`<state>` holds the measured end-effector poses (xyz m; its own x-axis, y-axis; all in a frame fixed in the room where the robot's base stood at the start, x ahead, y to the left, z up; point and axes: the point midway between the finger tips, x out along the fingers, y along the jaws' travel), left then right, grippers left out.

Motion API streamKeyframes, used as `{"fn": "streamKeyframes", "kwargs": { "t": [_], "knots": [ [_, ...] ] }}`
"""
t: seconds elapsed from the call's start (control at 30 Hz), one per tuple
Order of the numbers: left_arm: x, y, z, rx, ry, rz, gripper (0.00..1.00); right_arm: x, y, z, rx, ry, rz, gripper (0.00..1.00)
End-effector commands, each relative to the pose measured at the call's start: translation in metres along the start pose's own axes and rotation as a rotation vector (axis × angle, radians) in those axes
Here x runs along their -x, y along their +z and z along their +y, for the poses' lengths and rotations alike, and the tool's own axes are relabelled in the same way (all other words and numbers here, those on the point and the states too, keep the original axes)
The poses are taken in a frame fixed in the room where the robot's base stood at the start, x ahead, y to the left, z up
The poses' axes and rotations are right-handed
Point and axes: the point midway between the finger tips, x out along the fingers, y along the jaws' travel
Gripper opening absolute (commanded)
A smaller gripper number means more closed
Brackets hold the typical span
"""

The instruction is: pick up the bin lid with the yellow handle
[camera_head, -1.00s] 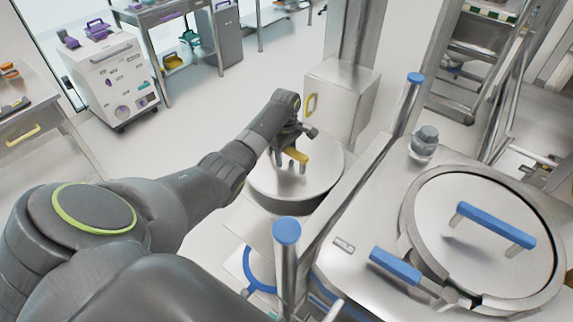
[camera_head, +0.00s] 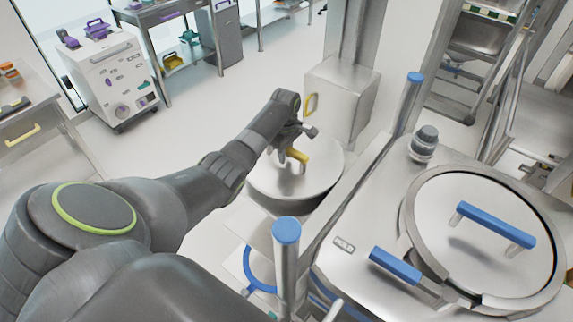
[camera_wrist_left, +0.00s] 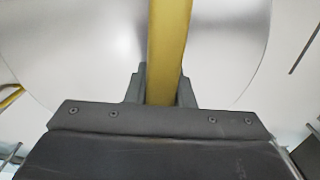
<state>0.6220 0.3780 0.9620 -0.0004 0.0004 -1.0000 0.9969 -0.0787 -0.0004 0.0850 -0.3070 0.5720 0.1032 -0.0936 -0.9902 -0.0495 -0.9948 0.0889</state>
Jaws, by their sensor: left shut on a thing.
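The bin lid (camera_head: 318,180) is a round, flat metal disc in the middle of the head view, with a yellow handle (camera_head: 299,157) across its top. My left gripper (camera_head: 283,157) reaches in from the left above the lid and is shut on the yellow handle. In the left wrist view, the handle (camera_wrist_left: 168,50) runs down between the two dark fingers (camera_wrist_left: 161,92), and the lid (camera_wrist_left: 80,45) fills most of the background. The head view does not show clearly whether the lid rests on its bin. My right gripper is not in view.
A metal box on a column (camera_head: 341,98) stands just behind the lid. A steel bench (camera_head: 352,262) at the right carries a round vessel with a blue-handled lid (camera_head: 497,226). A blue-capped post (camera_head: 287,232) stands in front. A white cart (camera_head: 113,85) is at the back left.

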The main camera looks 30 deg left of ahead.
Motion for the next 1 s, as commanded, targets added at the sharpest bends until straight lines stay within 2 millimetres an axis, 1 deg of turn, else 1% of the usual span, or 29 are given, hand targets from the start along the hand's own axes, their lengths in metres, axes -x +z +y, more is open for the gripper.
{"fn": "streamKeyframes", "kwargs": {
  "t": [0.67, 0.7, 0.83, 1.0],
  "knots": [
    [0.0003, -0.0003, 0.0000, 0.000, 0.000, 0.001, 0.00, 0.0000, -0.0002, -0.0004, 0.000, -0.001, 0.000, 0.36],
    [0.0045, -0.0008, 0.0027, -0.001, 0.008, 0.003, 0.00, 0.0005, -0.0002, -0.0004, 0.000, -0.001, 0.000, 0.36],
    [0.0043, -0.0008, 0.0026, -0.001, 0.008, 0.003, 0.00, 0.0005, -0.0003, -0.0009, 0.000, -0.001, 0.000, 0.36],
    [0.0054, -0.0009, 0.0025, -0.001, 0.008, 0.003, 0.00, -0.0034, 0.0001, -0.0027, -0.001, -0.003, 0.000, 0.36]
  ]
}}
